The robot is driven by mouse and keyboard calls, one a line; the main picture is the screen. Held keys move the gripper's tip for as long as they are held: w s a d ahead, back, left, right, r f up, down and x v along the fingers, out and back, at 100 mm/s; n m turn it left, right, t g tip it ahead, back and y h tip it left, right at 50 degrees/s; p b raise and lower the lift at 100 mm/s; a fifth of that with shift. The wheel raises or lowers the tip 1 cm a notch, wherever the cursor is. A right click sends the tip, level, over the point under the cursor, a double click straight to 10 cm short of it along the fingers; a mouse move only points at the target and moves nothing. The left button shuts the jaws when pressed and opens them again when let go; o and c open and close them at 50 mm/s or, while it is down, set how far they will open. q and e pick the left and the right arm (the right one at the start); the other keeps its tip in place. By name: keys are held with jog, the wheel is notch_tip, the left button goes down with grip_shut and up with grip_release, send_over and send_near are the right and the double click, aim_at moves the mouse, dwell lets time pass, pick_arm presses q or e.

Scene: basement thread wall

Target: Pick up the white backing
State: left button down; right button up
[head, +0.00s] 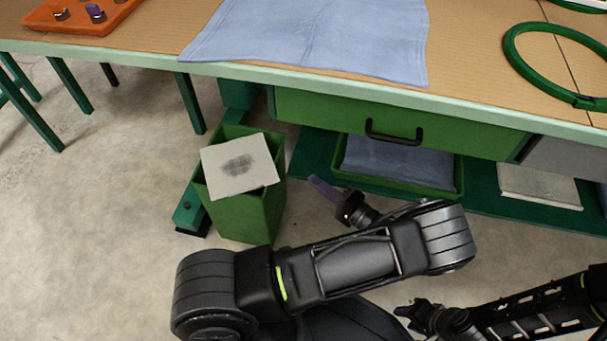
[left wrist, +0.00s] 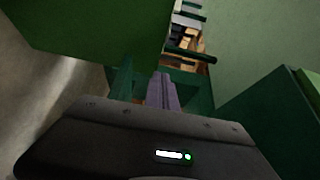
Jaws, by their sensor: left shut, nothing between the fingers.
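A white square sheet with a grey smudge (head: 262,175), which looks like the white backing, lies tilted across the top of a tall green bin (head: 250,217). My left gripper (head: 318,184), with purple fingers, is to the right of the bin, apart from the sheet and below the table edge. Its fingers also show in the left wrist view (left wrist: 163,90), together and empty. My right gripper (head: 408,311) is low at the right; its fingers are dark and too unclear to read. Another pale flat piece (head: 540,186) lies on the low shelf at the right.
The table (head: 140,38) bears a blue cloth (head: 310,40), a green hoop (head: 515,55) and an orange tray (head: 75,22). Below are a green drawer (head: 330,115) with a black handle and a green box with blue cloth (head: 395,163). Bare floor lies left of the bin.

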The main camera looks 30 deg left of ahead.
pick_arm(q)
jog(key=d, duration=0.5)
jog(key=shift+s, duration=0.4)
jog(key=c, duration=2.2)
grip_release()
